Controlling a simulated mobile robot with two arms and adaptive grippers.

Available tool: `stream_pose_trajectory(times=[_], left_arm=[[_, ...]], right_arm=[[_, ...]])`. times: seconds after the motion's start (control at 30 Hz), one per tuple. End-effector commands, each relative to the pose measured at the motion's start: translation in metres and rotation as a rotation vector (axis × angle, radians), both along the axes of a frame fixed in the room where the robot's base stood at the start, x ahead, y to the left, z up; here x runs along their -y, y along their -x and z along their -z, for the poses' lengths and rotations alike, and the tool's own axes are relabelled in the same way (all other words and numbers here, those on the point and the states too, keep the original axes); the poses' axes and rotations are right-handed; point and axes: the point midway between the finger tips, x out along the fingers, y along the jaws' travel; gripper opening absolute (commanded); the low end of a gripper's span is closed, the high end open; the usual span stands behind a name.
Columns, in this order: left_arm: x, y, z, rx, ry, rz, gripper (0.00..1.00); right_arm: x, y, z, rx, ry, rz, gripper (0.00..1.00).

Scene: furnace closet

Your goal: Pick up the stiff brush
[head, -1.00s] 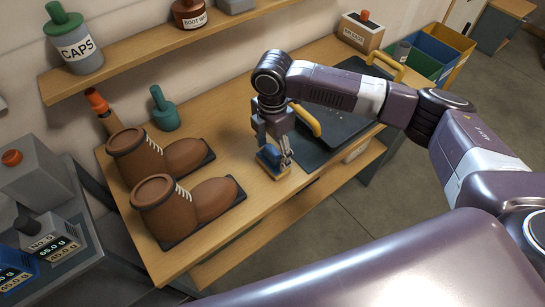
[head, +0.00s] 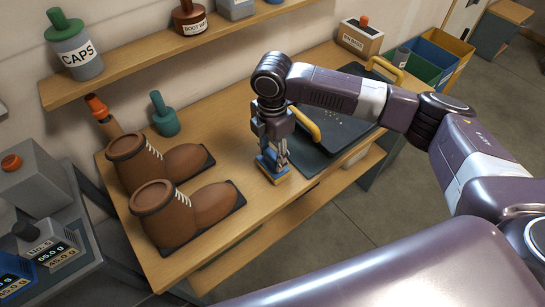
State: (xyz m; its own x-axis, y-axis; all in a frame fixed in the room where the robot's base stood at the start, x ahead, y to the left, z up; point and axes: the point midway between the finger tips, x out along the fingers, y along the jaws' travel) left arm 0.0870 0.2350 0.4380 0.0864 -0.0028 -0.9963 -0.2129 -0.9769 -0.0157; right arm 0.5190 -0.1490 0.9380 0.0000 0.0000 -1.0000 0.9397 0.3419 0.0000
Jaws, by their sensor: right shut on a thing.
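The stiff brush (head: 268,169), as far as I can tell, is a small block with a blue top and a pale wood-coloured base. It is at the front part of the wooden bench, right of the brown boots. My right gripper (head: 274,162) points down over it and is shut on it, hiding much of its top. The brush is at or very near the bench top; I cannot tell whether it touches. My left gripper is out of view.
A dark tray (head: 338,125) with yellow handles lies right of my gripper. A wall shelf (head: 130,66) with jars runs above the bench (head: 225,137).

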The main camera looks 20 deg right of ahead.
Motion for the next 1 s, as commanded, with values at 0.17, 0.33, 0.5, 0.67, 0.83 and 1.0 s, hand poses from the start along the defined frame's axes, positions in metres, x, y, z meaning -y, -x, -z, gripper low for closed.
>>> stream_pose_trajectory(times=[0.17,0.33,0.5,0.67,0.83,1.0], left_arm=[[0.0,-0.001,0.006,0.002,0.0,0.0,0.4],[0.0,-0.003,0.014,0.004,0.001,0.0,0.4],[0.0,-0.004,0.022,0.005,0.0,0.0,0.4],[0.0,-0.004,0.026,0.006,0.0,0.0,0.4],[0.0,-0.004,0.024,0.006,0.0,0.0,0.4],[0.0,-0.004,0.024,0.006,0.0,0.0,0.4]], right_arm=[[0.0,-0.001,-0.026,0.006,-0.001,-0.001,0.16],[-0.001,-0.002,-0.072,0.009,-0.002,-0.001,0.16],[-0.001,-0.002,-0.122,0.007,-0.002,0.0,0.16],[-0.001,-0.001,-0.16,0.005,-0.002,0.0,0.16],[0.0,-0.001,-0.184,0.002,0.0,0.0,0.16],[0.0,0.0,-0.192,-0.001,0.0,0.001,0.16]])
